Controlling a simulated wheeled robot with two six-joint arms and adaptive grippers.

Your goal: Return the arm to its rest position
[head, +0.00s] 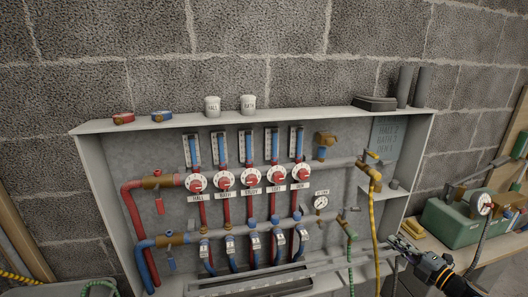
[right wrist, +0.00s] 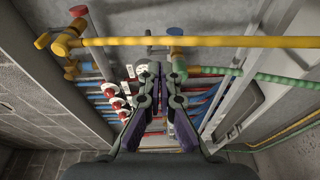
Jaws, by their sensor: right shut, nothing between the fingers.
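My right gripper (head: 401,246) is at the lower right of the head view, in front of the right part of the manifold cabinet (head: 433,150). In the right wrist view its fingers (right wrist: 162,72) are together and hold nothing. The cabinet's pipes lie beyond the fingers there. A yellow hose (head: 374,225) hangs from a brass valve, left of the gripper in the head view. A green hose (head: 350,262) hangs farther left. My left gripper is not in view.
The cabinet holds several red dials (head: 250,179) and a pressure gauge (head: 321,202). White cups (head: 212,106), tape rolls (head: 123,118) and dark tubes (head: 404,86) stand on its top. A green pump box (head: 455,222) stands on a bench at the right.

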